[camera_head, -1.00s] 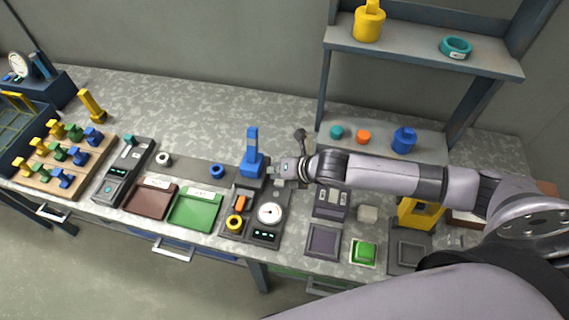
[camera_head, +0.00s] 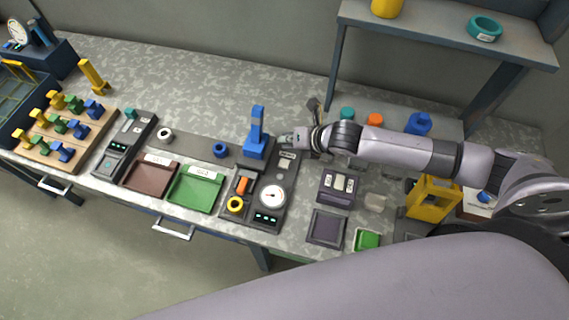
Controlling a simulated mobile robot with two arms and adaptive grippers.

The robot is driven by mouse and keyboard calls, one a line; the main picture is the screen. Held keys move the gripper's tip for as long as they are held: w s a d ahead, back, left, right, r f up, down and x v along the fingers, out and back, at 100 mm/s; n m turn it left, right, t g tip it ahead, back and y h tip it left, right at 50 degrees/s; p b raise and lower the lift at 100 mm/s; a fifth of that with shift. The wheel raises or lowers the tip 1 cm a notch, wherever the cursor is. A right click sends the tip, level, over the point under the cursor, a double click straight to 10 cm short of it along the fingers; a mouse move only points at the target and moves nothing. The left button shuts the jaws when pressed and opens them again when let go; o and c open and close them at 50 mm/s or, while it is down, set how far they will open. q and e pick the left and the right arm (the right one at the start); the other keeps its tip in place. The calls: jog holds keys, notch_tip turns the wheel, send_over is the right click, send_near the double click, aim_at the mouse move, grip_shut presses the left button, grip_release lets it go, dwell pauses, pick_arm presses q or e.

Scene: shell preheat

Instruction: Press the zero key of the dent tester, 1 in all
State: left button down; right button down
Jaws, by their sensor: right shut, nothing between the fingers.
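The dent tester appears to be the dark grey unit (camera_head: 257,218) in the middle of the bench, with a round white dial (camera_head: 272,196), a small lit display (camera_head: 266,218) and a blue upright part (camera_head: 256,140) at its back. An orange piece (camera_head: 242,186) and a yellow ring (camera_head: 235,204) are on its left side. I cannot tell which small part is the zero key. My right gripper (camera_head: 284,140) is shut and empty, at the tester's back end, just right of the blue upright; contact cannot be told. My left gripper is not in view.
A green tray (camera_head: 194,194) and a brown tray (camera_head: 150,180) lie left of the tester. A purple-grey device (camera_head: 338,187) stands to its right. A raised shelf (camera_head: 440,33) is behind my right arm. Bench behind the trays is mostly clear.

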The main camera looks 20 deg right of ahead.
jog(key=b, duration=0.5)
send_over(287, 162)
notch_tip(287, 162, down, 5)
jog(key=shift+f, duration=0.15)
jog(key=shift+w+f, duration=0.1)
jog(key=shift+f, duration=0.6)
jog(key=shift+f+b, duration=0.2)
jog(key=shift+b, duration=0.15)
jog(key=shift+f, duration=0.15)
jog(key=shift+f, duration=0.3)
jog(key=shift+f, duration=0.45)
dwell(0.5)
jog(key=shift+r, duration=0.1)
jog(key=shift+r+p, duration=0.75)
